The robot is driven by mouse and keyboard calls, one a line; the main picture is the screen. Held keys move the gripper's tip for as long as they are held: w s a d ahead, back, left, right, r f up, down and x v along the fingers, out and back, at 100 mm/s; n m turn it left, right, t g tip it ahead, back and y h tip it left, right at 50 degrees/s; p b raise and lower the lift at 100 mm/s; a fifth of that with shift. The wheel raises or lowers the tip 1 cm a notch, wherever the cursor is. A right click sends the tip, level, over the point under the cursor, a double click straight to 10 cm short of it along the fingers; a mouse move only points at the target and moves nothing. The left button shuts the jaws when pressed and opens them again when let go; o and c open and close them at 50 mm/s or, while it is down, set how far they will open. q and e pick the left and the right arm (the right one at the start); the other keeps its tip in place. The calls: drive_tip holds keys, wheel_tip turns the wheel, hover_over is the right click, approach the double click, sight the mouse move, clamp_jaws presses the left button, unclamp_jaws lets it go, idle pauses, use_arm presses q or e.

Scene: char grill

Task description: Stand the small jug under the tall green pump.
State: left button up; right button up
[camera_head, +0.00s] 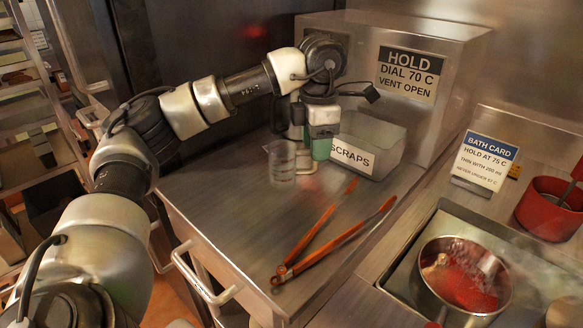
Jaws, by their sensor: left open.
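The small jug (283,165) is a clear, see-through cup with markings, upright on the steel counter. Just right of it, a green upright body (321,149), which looks like the tall green pump, shows below my left gripper. My gripper and wrist hide its upper part, so I cannot make out its spout. My left gripper (316,134) points down, open, above and to the right of the jug. It appears apart from the jug; its fingertips are hard to make out against the green. My right gripper is out of view.
A clear bin labelled SCRAPS (371,143) stands right of the green body. Orange-handled tongs (323,240) lie on the counter in front. A steel pot (463,280) with red contents, a red pan (550,207) and a bath card (484,163) are at right. The counter's left-front area is clear.

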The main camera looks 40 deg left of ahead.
sight(314, 169)
use_arm(q)
drive_tip(key=f, duration=0.5)
drive_tip(key=shift+w+a+f, duration=0.15)
drive_tip(key=shift+w+a, duration=0.1)
clamp_jaws()
